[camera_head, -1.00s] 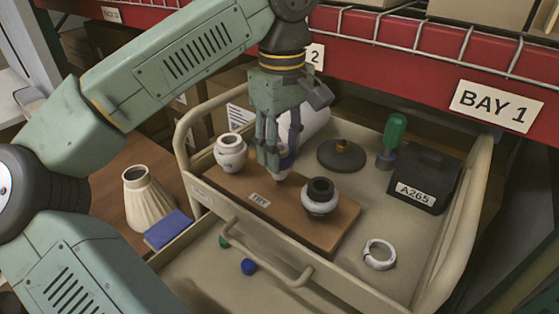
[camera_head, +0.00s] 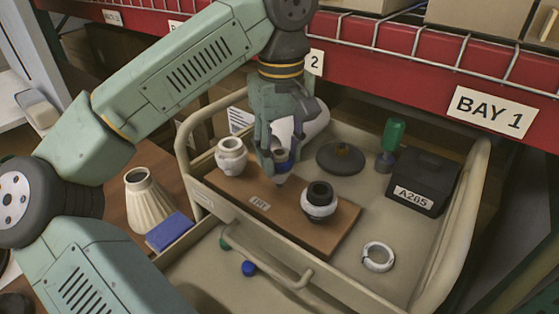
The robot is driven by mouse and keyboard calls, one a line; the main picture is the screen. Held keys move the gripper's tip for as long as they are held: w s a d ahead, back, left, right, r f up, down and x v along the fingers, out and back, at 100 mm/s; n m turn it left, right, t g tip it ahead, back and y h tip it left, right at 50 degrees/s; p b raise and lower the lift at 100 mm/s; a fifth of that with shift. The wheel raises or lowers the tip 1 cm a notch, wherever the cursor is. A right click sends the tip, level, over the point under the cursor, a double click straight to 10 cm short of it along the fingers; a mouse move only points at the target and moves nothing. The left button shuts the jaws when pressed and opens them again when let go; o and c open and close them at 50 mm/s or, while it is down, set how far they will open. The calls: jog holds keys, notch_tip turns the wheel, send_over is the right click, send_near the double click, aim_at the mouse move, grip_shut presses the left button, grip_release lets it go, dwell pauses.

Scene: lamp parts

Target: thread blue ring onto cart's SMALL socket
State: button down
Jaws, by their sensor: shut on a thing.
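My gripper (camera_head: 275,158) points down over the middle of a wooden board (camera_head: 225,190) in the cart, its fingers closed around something. A bit of blue, likely the blue ring (camera_head: 287,165), shows between and beside the fingers. A small pale tip (camera_head: 279,181) shows just below it; whether the ring is around this middle socket or above it I cannot tell, as the fingers hide most of it. A white socket (camera_head: 231,158) stands on the board's left end. A white socket with a dark top (camera_head: 319,202) stands on its right part.
A white ring (camera_head: 378,257) lies at front right. A ribbed cream shade (camera_head: 148,202) and a blue block (camera_head: 169,231) are at left.

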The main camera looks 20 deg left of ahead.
jog(key=m, duration=0.2)
jog(key=m+p, duration=0.1)
jog(key=m, duration=0.1)
jog(key=shift+s+f, duration=0.15)
jog(key=shift+f, duration=0.2)
jog(key=m, duration=0.2)
jog(key=shift+a+m, duration=0.15)
jog(key=shift+m, duration=0.25)
jog(key=m, duration=0.4)
jog(key=shift+a, duration=0.1)
jog(key=shift+m, duration=1.4)
jog(key=c, duration=1.2)
grip_release()
jog(key=shift+a, duration=0.1)
jog(key=shift+o, duration=0.4)
